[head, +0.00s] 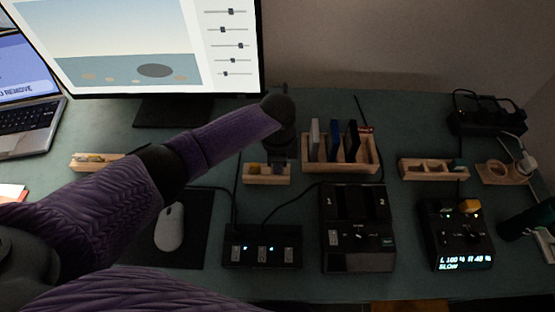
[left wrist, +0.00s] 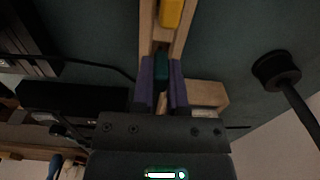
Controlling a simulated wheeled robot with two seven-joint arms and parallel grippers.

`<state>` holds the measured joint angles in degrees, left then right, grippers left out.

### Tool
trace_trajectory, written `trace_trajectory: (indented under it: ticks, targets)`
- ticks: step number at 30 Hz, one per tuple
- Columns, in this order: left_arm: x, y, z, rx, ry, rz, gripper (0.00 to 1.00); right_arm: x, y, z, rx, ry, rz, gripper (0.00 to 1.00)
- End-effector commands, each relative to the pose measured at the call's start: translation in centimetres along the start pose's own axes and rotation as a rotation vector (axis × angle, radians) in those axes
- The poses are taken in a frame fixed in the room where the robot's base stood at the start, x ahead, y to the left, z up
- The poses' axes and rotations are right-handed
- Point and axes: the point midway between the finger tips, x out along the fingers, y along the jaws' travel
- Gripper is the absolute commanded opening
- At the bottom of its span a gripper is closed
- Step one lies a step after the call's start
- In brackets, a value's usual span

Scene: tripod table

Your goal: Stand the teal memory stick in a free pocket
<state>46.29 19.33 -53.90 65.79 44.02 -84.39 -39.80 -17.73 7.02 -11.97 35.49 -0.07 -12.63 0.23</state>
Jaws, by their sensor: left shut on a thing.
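My left gripper (head: 280,158) reaches down over the small wooden holder (head: 267,180) in the middle of the table. In the left wrist view its two purple fingers (left wrist: 162,88) are shut on the dark teal memory stick (left wrist: 162,66). The stick is over or in the holder (left wrist: 148,35), in line with a yellow stick (left wrist: 171,12) standing in it. The yellow stick also shows at the holder's left end in the head view (head: 254,168). The teal stick's lower end is hidden, so I cannot tell how deep it sits. My right gripper is not in view.
A wooden rack (head: 368,163) with several upright slabs stands just right of the gripper. Another pocketed holder (head: 407,169) is farther right. Black devices (head: 262,247) and (head: 356,255) stand in front. The monitor (head: 130,45) is behind left. A mouse (head: 169,228) lies nearer.

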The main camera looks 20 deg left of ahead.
Motion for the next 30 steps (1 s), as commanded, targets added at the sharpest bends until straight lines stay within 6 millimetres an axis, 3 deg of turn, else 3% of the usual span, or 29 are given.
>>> trace_trajectory:
  ticks: [12, 13, 18, 26, 30]
  targets:
    - [1.1, 0.0, 0.0, 0.0, 0.0, 0.0, 0.0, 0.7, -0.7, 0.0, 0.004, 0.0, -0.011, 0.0]
    - [1.1, 0.0, 0.0, 0.0, 0.0, 0.0, 0.2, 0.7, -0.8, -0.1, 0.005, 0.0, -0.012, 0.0]
    - [1.1, 0.0, 0.0, 0.0, 0.0, 0.0, 0.56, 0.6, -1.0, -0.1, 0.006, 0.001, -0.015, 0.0]
    - [0.9, 0.0, 0.0, 0.0, 0.0, 0.0, 0.59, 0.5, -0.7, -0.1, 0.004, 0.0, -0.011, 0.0]
    - [-2.3, -0.1, 0.0, 0.0, 0.001, -0.004, 0.59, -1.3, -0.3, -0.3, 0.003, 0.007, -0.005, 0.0]
